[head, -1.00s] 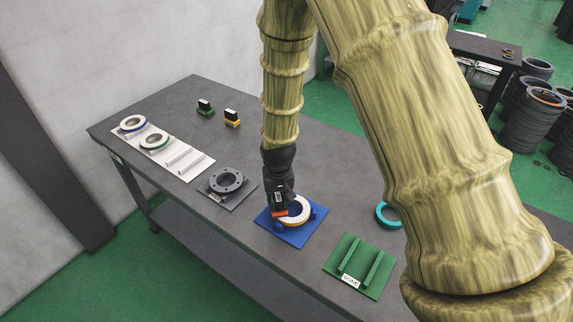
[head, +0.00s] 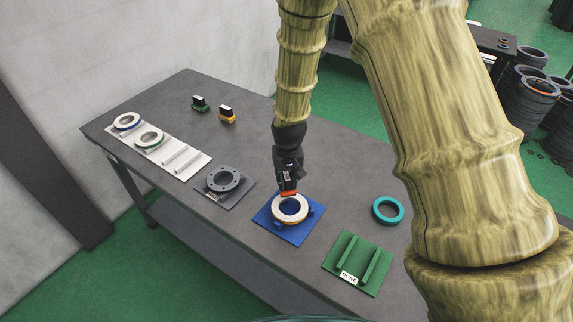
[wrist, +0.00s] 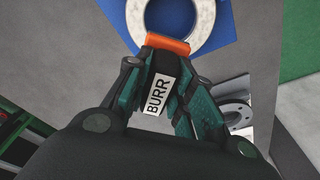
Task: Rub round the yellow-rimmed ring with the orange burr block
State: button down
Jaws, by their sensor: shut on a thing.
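The yellow-rimmed ring (head: 291,209) lies on the blue fixture plate (head: 275,230) in the head view. It also shows at the top of the wrist view (wrist: 200,20) with a pale, speckled face. My gripper (head: 288,183) is shut on the orange burr block (wrist: 167,44), which has a black body with a "BURR" label. The block's orange edge is at the ring's far side in the head view. It overlaps the ring's rim in the wrist view; I cannot tell for certain whether they touch.
A grey flanged part (head: 224,180) stands left of the blue plate. A green "DONE" rack (head: 358,264) and a teal ring (head: 388,210) lie to the right. A white rack (head: 182,160) holds two rings. Green (head: 199,104) and yellow (head: 227,115) blocks stand behind.

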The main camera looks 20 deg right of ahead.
jog(key=shift+r+p, duration=1.35)
jog(key=shift+r, duration=1)
jog(key=shift+w, duration=0.1)
jog(key=shift+f, duration=0.1)
